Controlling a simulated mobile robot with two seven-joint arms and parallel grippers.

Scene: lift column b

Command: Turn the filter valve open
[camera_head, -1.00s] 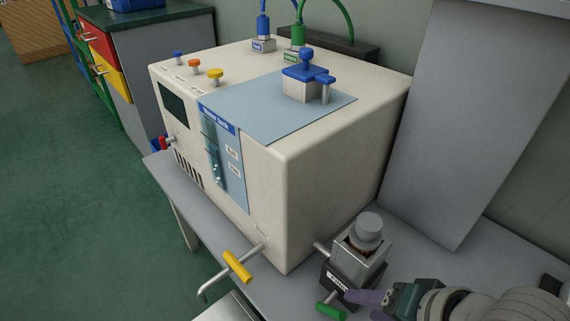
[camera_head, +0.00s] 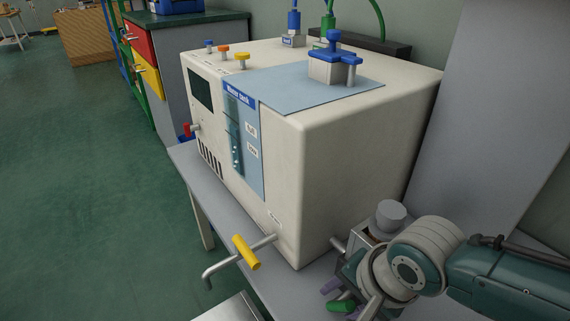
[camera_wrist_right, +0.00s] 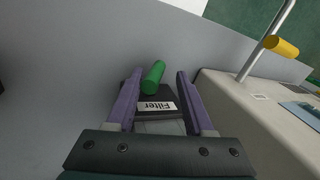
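The filter valve has a green handle (camera_head: 341,305) at the base of the filter block, at the lower right of the head view. In the right wrist view the green handle (camera_wrist_right: 153,77) lies between the fingertips, beside a black block labelled "Filter" (camera_wrist_right: 153,105). My right gripper (camera_wrist_right: 158,78) is open, with a purple finger on each side of the handle and a gap visible to both. In the head view my right gripper (camera_head: 343,298) partly hides the filter and handle. My left gripper is not in view.
The filter's grey cap (camera_head: 391,215) stands close to my right wrist. The large cream machine (camera_head: 345,170) is left of it, with a yellow-handled tap (camera_head: 246,252) at its front. A tall grey panel (camera_head: 490,110) rises behind. Green floor is open at the left.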

